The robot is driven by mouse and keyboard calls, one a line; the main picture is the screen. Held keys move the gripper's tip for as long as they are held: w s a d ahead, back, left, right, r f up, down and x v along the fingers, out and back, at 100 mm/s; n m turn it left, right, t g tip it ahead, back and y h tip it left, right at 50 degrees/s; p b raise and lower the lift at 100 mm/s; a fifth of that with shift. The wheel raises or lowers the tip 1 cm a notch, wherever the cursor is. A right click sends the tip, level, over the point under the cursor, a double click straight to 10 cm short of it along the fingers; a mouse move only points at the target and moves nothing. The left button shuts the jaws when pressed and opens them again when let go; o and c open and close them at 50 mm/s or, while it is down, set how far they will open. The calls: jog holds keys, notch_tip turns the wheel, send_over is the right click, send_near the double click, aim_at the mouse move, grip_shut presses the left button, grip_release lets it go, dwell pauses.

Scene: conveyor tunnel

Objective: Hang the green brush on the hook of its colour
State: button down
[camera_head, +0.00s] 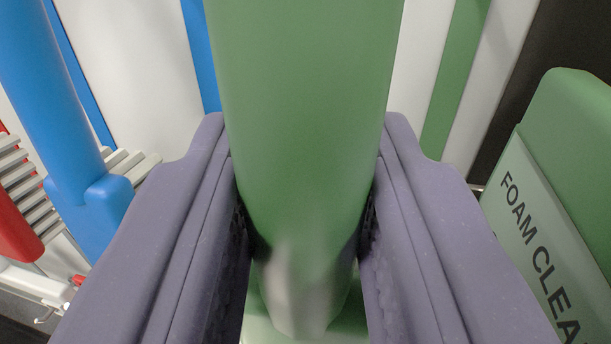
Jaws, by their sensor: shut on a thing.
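The green brush (305,130) fills the middle of the view, its thick handle running from the top edge down between my fingers. My gripper (305,215) is shut on the handle, with one grey-purple finger against each side. Part of a wider green piece shows below the handle at the bottom edge; I cannot tell its full shape. A green stripe (455,80) runs down the white wall behind, to the right of the handle. The green hook cannot be made out.
A blue brush (50,90) with pale bristles hangs at left, beside a red item (15,225). A blue stripe (200,55) marks the wall. A green container (565,170) labelled "FOAM CLEA" stands close at right. A small metal hook (45,315) shows at lower left.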

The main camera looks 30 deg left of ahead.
aim_at(329, 112)
dwell(0.4)
jog(key=x, duration=0.1)
jog(key=b+x, duration=0.1)
jog(key=x, duration=0.1)
jog(key=d+b+x, duration=0.1)
jog(key=x, duration=0.1)
jog(key=shift+w+a, duration=0.1)
jog(key=shift+w, duration=0.4)
dwell(0.4)
jog(key=shift+r, duration=0.1)
jog(key=shift+f+b, duration=0.7)
jog(key=shift+b, duration=0.25)
jog(key=c, duration=0.7)
grip_release()
jog(key=shift+c, duration=0.2)
jog(key=shift+s, duration=0.1)
